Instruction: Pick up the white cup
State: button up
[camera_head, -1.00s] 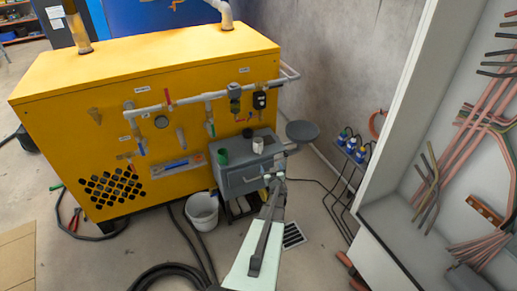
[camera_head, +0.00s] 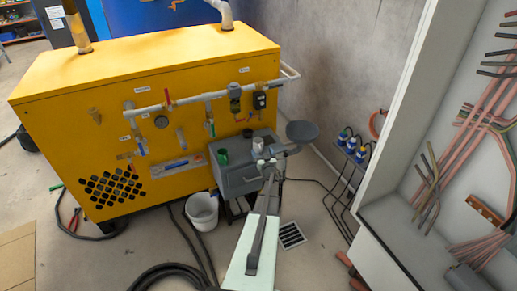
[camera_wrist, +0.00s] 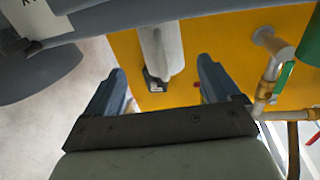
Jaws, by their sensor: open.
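The small white cup (camera_head: 258,144) stands on top of the grey cabinet (camera_head: 236,181) in front of the yellow machine in the head view. My gripper (camera_head: 270,158) is close beside it, on its near right side, and looks small there. In the wrist view my gripper (camera_wrist: 162,70) is open, with its two blue-grey fingers apart. A pale, long shape lies beyond and between the fingers; I cannot tell whether it is the cup or a pipe. No contact with the cup is visible.
A dark green cup (camera_head: 222,157) stands left of the white cup. A dark grey round disc (camera_head: 301,131) is close on the right. The yellow machine (camera_head: 60,130) with pipes and valves rises behind. A white bucket (camera_head: 202,209) stands on the floor.

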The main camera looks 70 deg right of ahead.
aim_at(259, 146)
jog(key=shift+x, duration=2.85)
jog(key=shift+w+a, duration=0.1)
jog(key=shift+a, duration=0.1)
